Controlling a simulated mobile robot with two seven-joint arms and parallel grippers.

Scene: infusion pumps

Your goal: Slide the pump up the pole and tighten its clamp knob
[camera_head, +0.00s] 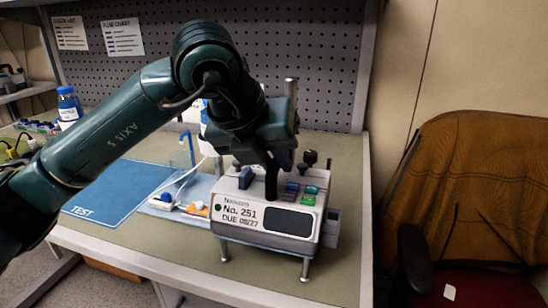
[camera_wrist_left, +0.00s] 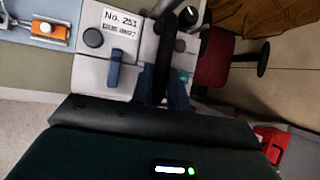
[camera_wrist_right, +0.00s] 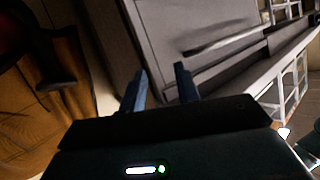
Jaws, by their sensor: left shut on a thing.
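The pump (camera_head: 235,232), a pale box marked No. 251 with a dark screen, is at the bench's front right, with short metal legs below it. My left gripper (camera_head: 268,178) is over its top, shut on a black upright bar (camera_wrist_left: 163,60) that looks like its handle. A black knob (camera_head: 310,157) stands at the pump's back right. A metal pole (camera_head: 291,92) rises behind my gripper; its lower part is hidden, so I cannot tell how the pump meets it. My right gripper (camera_wrist_right: 160,88) is open and empty, out of the head view.
A blue TEST mat (camera_head: 118,192) and a pale tray (camera_head: 163,205) with small parts lie left of the pump. A blue-capped bottle (camera_head: 69,104) stands at the back left. A pegboard (camera_head: 300,45) closes the back. A chair (camera_head: 480,190) is at the right.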

